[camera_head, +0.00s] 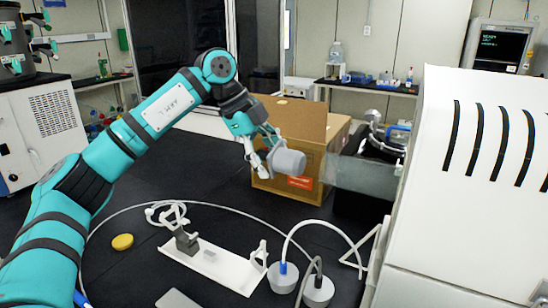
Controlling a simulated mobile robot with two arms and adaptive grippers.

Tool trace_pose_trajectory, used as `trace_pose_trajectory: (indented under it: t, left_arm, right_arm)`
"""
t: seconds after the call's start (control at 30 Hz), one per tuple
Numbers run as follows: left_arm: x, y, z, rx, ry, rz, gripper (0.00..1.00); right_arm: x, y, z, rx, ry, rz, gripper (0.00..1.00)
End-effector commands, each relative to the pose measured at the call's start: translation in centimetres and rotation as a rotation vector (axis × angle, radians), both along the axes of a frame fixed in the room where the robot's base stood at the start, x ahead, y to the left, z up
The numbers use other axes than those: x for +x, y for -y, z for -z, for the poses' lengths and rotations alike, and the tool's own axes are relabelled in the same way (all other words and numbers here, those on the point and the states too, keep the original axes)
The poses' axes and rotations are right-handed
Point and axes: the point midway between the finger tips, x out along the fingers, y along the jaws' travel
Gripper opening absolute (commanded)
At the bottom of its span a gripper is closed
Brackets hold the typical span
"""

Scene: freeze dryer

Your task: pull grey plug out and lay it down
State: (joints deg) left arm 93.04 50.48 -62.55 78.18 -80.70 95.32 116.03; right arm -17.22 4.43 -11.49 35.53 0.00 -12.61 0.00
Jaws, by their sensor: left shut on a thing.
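The grey plug (289,162) is a stubby, rounded grey cylinder. My left gripper (266,154), at the end of the teal arm, is shut on it and holds it by its left end. The plug is raised and tilted on its side, in front of the cardboard box in the picture; I cannot tell whether it touches the box. My right gripper is not in view.
A white tray (232,272) with a small dark grey holder (187,241) lies on the black table. Two grey round pieces with tubes (282,277) stand beside it. A yellow disc (122,242) lies left. The cardboard box (312,133) and white machine (470,190) bound the right side.

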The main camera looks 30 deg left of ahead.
Motion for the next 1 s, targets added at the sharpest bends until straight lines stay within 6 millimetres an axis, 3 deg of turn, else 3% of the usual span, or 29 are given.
trace_pose_trajectory:
  t: [0.53, 1.0]
  left_arm:
    - [-4.8, -2.6, 0.1, 0.001, 0.002, -0.001, 0.25]
    - [-5.3, -2.9, 0.0, 0.0, 0.0, 0.0, 0.25]
  right_arm:
    - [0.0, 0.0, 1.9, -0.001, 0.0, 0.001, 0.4]
    - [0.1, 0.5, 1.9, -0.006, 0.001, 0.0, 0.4]
